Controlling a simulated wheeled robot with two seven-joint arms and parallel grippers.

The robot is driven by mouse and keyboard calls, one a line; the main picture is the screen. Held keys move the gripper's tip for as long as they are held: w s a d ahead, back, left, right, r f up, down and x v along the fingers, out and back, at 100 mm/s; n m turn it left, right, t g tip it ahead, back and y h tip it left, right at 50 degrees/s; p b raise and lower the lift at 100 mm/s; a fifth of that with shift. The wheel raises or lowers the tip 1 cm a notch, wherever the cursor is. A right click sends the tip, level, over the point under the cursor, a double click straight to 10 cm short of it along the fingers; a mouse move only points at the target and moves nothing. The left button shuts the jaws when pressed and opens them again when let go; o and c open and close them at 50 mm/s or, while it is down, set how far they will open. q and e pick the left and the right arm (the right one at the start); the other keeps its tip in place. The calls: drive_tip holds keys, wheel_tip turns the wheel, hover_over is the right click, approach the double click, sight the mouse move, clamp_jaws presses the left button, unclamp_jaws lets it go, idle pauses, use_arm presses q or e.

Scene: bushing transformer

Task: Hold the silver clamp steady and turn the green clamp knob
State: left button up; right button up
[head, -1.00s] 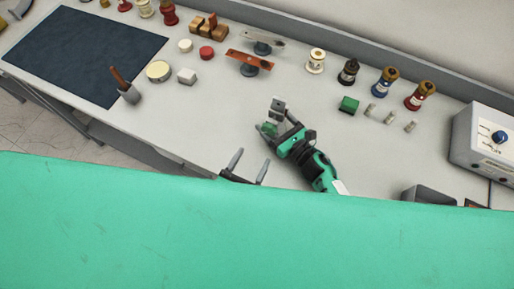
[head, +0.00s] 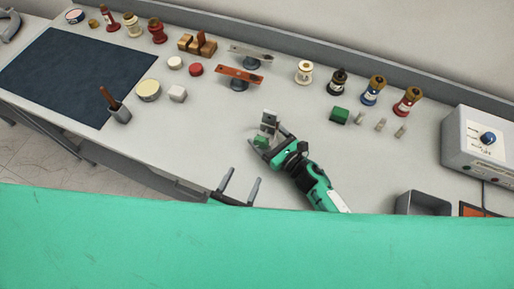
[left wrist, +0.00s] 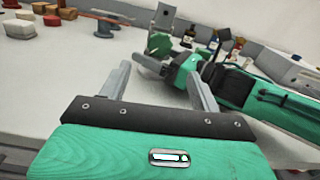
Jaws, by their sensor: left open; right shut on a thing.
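The silver clamp (head: 269,121) is in my right gripper (head: 267,137), which is shut on it and holds it near the middle of the bench. The green clamp knob (head: 260,141) shows at the clamp's lower end, between the right fingers. In the left wrist view the clamp (left wrist: 165,15) rises upright above the green knob (left wrist: 160,42). My left gripper (head: 243,174) is open and empty near the bench's front edge, below and left of the knob and apart from it. Its two fingers also frame the clamp area in the left wrist view (left wrist: 158,74).
A separate green block (head: 339,116) and small grey cylinders lie to the right. Several bushings, including a blue one (head: 374,90), line the back. A grey control box (head: 475,140) stands at far right. A dark mat (head: 75,75) covers the left.

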sight(259, 144)
use_arm(q)
drive_tip(key=x, duration=1.1)
drive_tip(key=shift+c, duration=0.4)
drive_tip(key=c, duration=0.9)
drive_tip(key=shift+n, duration=0.4)
drive_tip(key=shift+a+n, duration=0.1)
drive_tip(key=shift+n, duration=2.5)
